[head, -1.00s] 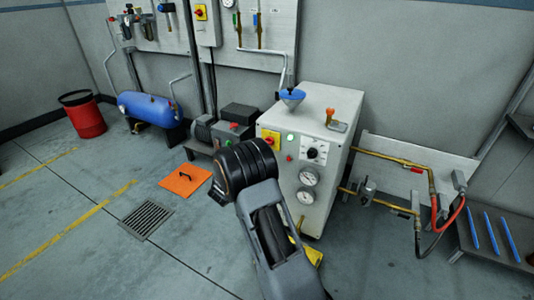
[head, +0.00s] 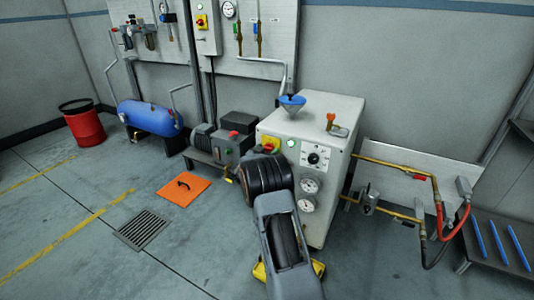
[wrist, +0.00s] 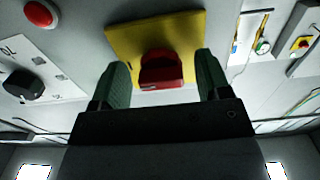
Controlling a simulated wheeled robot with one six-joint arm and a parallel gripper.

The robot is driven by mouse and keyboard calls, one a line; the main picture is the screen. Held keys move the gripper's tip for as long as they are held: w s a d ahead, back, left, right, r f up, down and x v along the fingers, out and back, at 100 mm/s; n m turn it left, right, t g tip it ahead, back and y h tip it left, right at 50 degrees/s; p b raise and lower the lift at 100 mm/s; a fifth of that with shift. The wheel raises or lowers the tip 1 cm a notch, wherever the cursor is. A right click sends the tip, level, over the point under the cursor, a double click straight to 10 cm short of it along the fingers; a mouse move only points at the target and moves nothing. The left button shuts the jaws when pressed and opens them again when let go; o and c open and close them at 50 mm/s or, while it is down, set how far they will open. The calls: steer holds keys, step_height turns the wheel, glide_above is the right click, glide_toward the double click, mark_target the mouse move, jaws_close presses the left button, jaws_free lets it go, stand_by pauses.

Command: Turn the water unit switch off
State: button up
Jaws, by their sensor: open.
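The water unit is a pale grey cabinet (head: 335,112) with gauges and controls on its front. Its switch is a red handle (wrist: 162,70) on a yellow plate (wrist: 125,38). In the head view the yellow plate (head: 271,144) shows just above my black wrist, partly covered. My gripper (wrist: 161,72) is open in the wrist view, with one green finger on each side of the red handle. I see gaps between the handle and both fingers. The fingers are hidden behind my arm in the head view. I cannot tell the handle's exact turn.
Near the switch are a lit green lamp (head: 291,143), a black knob (head: 314,158) and a red button (wrist: 38,14). A pump (head: 225,145) stands left of the cabinet. Brass pipes (head: 395,165) run on the right. Floor is open at the front left.

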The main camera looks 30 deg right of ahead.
steer(key=shift+c, duration=0.5)
steer(key=c, duration=0.8)
